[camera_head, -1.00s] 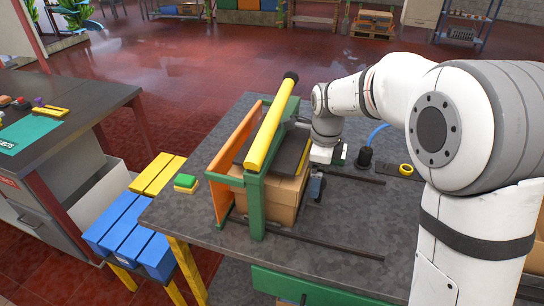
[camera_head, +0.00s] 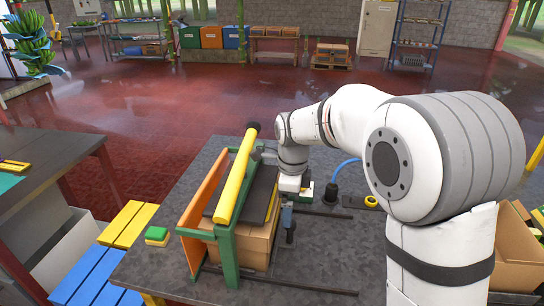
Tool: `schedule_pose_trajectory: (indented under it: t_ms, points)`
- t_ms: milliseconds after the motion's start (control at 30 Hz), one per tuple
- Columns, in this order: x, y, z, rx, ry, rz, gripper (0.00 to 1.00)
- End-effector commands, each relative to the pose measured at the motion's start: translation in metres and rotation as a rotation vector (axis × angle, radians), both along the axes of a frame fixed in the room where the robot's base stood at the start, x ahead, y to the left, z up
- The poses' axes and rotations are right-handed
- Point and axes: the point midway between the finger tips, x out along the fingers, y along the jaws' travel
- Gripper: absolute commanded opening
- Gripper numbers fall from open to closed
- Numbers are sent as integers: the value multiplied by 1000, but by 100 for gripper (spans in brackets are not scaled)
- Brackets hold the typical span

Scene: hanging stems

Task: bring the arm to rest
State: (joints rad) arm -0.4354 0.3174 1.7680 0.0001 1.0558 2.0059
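My white arm reaches in from the right over the grey worktable (camera_head: 180,270). Its wrist is bent down behind the yellow bar (camera_head: 237,178). My gripper (camera_head: 268,155) is small here, close to the upper part of the yellow bar. The bar and the wrist partly hide its fingers, so I cannot see whether they are open or touching anything. The bar rests slanted on a green frame (camera_head: 226,258) with an orange side panel (camera_head: 205,198). A cardboard box (camera_head: 258,246) stands inside the frame.
A green-and-yellow sponge-like block (camera_head: 157,235) lies left of the frame. A yellow ring (camera_head: 371,201) and a black round fitting with a blue hose (camera_head: 331,193) are behind. An open carton (camera_head: 515,255) is at right. Yellow and blue slats (camera_head: 128,224) stand at left.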

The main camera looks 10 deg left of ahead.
Motion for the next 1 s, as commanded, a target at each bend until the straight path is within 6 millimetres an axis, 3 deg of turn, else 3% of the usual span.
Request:
schedule_pose_trajectory:
  t_ms: [167, 267, 500, 700, 900, 1000]
  points:
    - [-7, -16, 9, 5, -13, 70, 100]
    - [-21, -43, 23, 10, -37, 205, 100]
    - [-79, -121, 49, -12, -113, 667, 100]
    - [-138, -171, 53, -71, -164, 1056, 100]
    - [-189, -201, 45, -148, -188, 1382, 100]
    - [-203, -209, 40, -176, -191, 1485, 100]
